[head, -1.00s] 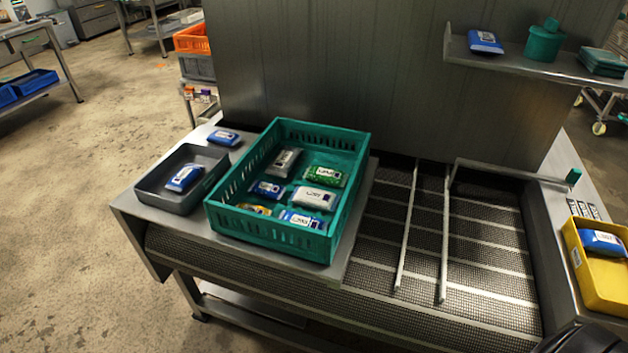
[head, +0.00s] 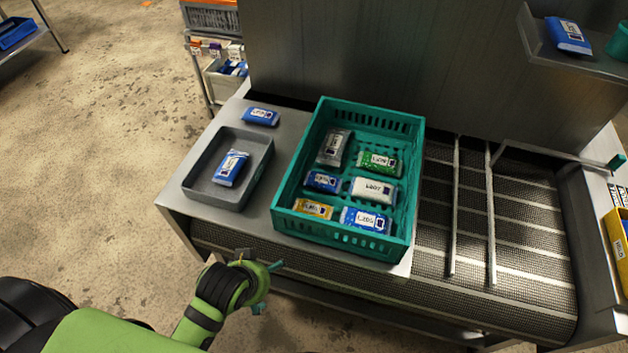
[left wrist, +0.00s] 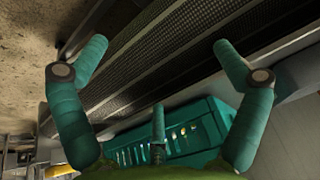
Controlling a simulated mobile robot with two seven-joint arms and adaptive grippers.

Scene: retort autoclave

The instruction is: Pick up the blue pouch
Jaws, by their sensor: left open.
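Several pouches are blue, and I cannot tell which one the task means. One blue pouch (head: 230,168) lies in a small grey tray (head: 190,186). Another blue pouch (head: 260,116) lies on the steel table behind that tray. A dark blue pouch (head: 322,181) and a blue-and-white pouch (head: 366,220) lie in the teal crate (head: 414,190). One more blue pouch (head: 568,35) is on the upper shelf. My left gripper (head: 266,287) is open and empty, low in front of the table's front edge. Its spread teal fingers (left wrist: 158,47) show in the left wrist view. My right gripper is out of view.
The crate also holds grey, green, white and yellow pouches. A mesh conveyor (head: 510,220) with rails lies right of it. A steel wall (head: 390,60) stands behind. A yellow bin (head: 618,245) is at the right edge. Open floor (head: 90,180) lies to the left.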

